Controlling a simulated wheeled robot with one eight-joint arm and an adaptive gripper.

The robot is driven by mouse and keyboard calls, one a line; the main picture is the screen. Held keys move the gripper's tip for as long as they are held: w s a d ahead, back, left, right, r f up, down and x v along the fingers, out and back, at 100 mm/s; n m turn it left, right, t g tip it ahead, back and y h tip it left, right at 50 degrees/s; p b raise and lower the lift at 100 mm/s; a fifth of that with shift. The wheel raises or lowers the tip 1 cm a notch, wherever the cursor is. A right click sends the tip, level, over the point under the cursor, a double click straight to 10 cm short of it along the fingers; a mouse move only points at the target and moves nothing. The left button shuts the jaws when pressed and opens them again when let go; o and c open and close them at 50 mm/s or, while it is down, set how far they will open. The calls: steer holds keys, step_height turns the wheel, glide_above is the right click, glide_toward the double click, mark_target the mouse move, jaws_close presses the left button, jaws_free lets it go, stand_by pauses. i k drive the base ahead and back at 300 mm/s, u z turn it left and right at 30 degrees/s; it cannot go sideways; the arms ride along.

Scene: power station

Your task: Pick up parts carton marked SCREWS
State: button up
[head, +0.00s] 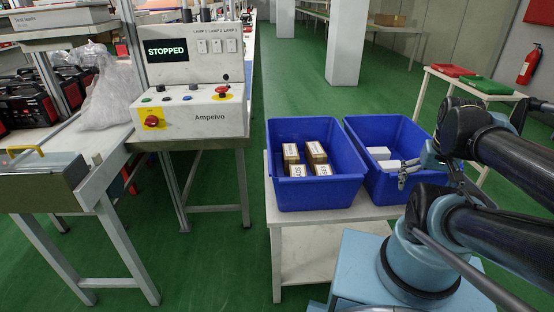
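Several brown cartons with white labels stand in the left blue bin (277,193). They include a back left carton (291,158), a back right carton (318,157), a front left carton (298,170) and a front right carton (324,170). The label print is too small to read, so I cannot tell which is marked SCREWS. My gripper (403,181) is at the right blue bin (363,148), to the right of the cartons and apart from them. Its fingers are too small and partly hidden to tell if they are open.
White boxes (379,153) lie in the right bin, close to my gripper. Both bins stand on a low white table (330,217). A control panel (195,105) reading STOPPED is to the left. Green floor is clear behind the bins. Red (453,71) and green (487,85) trays stand farther back.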

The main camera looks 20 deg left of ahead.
mark_target(290, 151)
steer(key=u, duration=1.2)
steer(key=k, duration=1.75)
steer(key=u, duration=0.7)
steer(key=i, duration=1.7)
steer(key=z, duration=0.1)
